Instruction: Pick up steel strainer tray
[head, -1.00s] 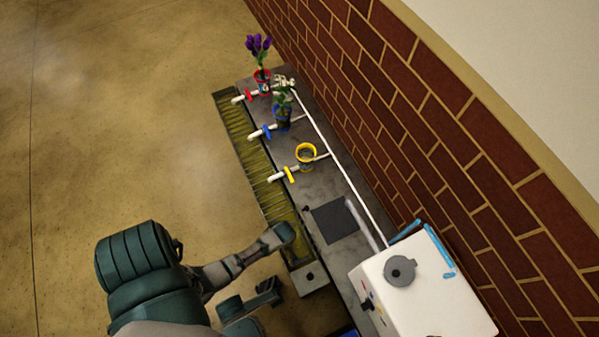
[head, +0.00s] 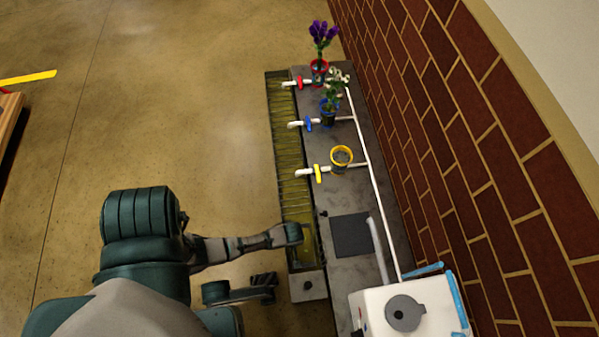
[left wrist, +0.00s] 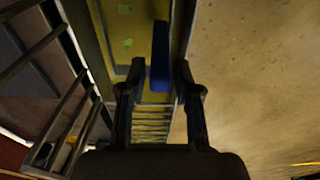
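The steel strainer tray (head: 280,150) is a long, narrow, slatted strip along the left edge of the grey counter in the head view. Its slats (left wrist: 152,122) also show between my fingers in the left wrist view. My left arm reaches over the near end of this strip in the head view, where its fingertips are not clear. In the left wrist view my left gripper (left wrist: 157,75) has its two dark fingers apart. A blue bar (left wrist: 160,55) shows between them; I cannot tell whether they touch it. My right gripper is not identifiable.
The counter holds a purple-flowered red pot (head: 319,68), a blue pot (head: 328,117), a yellow-rimmed pot (head: 341,157) and white pipes with coloured valves. A white box (head: 425,305) stands near. A brick wall (head: 480,150) bounds the right; open floor lies left.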

